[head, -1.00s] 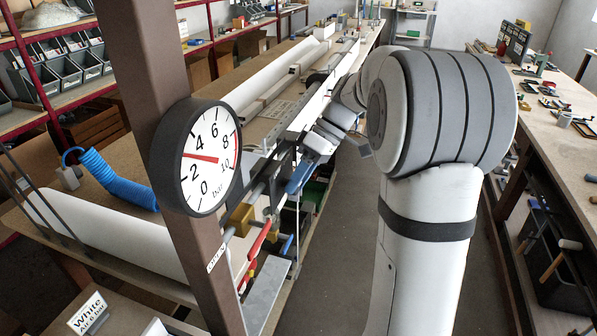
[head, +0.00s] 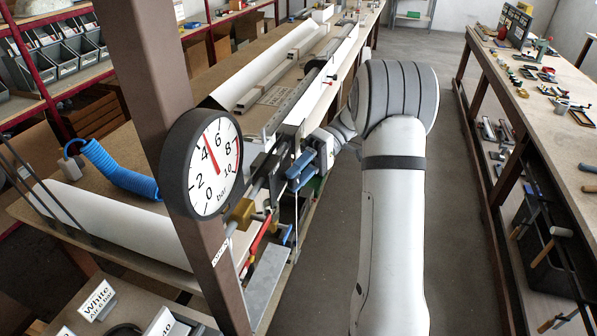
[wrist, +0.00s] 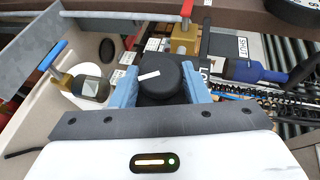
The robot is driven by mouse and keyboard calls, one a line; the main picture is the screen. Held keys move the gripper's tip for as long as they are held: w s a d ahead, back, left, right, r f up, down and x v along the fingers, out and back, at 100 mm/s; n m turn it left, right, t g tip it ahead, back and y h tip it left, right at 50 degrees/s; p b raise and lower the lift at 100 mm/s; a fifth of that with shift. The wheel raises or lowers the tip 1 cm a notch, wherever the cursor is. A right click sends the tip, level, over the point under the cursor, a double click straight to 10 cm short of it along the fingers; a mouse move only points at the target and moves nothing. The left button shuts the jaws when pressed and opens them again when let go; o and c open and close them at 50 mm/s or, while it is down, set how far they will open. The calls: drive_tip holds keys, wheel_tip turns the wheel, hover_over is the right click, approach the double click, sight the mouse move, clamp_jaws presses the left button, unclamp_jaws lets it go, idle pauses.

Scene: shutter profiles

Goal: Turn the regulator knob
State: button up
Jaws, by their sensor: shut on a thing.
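In the wrist view the black round regulator knob (wrist: 157,78) sits between the two light-blue fingers of my gripper (wrist: 162,86). The fingers are shut on its sides. A white mark on the knob's top points to the left and slightly down. In the head view my gripper (head: 302,168) is at the side of the machine bench, and I cannot make out the knob there. The pressure gauge (head: 209,163) on the brown post has its red needle between 4 and 6 bar.
A brass valve with a red handle (wrist: 186,14) stands just beyond the knob. A blue-handled valve (wrist: 52,58) is at the left and a blue connector (wrist: 242,70) at the right. In the head view the brown post (head: 150,75) stands close; the aisle floor (head: 450,230) is clear.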

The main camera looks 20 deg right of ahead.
idle(0.5)
drive_tip(key=o, duration=0.9)
drive_tip(key=shift+f, duration=0.1)
